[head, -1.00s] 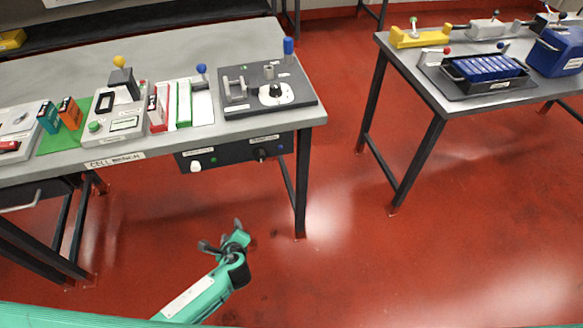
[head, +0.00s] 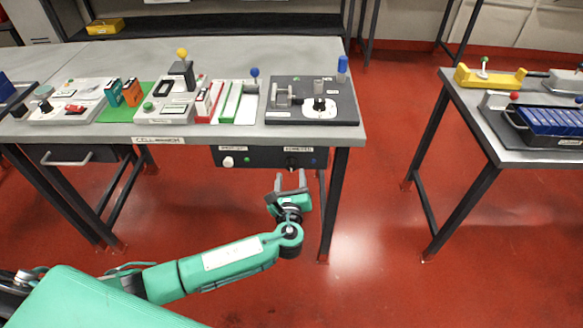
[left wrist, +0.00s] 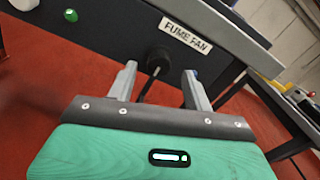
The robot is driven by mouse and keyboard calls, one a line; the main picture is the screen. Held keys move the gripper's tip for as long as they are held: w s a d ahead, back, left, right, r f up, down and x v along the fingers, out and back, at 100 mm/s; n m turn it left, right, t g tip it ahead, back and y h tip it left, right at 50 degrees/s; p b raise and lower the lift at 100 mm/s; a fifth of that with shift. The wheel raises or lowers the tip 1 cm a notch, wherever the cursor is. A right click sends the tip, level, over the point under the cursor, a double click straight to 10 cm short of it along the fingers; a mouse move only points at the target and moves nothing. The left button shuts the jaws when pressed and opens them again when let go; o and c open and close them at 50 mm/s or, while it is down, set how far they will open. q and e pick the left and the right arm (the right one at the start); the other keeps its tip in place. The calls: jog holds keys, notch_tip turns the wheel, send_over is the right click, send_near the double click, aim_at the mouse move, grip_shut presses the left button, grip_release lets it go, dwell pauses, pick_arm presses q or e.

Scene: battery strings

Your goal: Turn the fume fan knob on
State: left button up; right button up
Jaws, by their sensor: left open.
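The fume fan knob (head: 291,163) is a black knob on the dark panel under the front edge of the bench, at the right end. In the left wrist view the black knob (left wrist: 158,60) sits below the "FUME FAN" label (left wrist: 186,35). My left gripper (head: 290,178) is open just in front of and below the knob. In the left wrist view its two fingers (left wrist: 159,72) appear on either side of the knob, with nothing held. I cannot tell if they touch it. My right gripper is not in view.
A white knob (head: 228,161) and a green light (head: 247,160) are on the same panel, to the left. The cell bench (head: 170,132) overhangs the panel, and a bench leg (head: 334,205) stands close to the right.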

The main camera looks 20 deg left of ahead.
aim_at(291, 168)
pick_arm(q)
jog(key=shift+x, duration=2.15)
jog(key=shift+c, duration=0.4)
jog(key=c, duration=0.9)
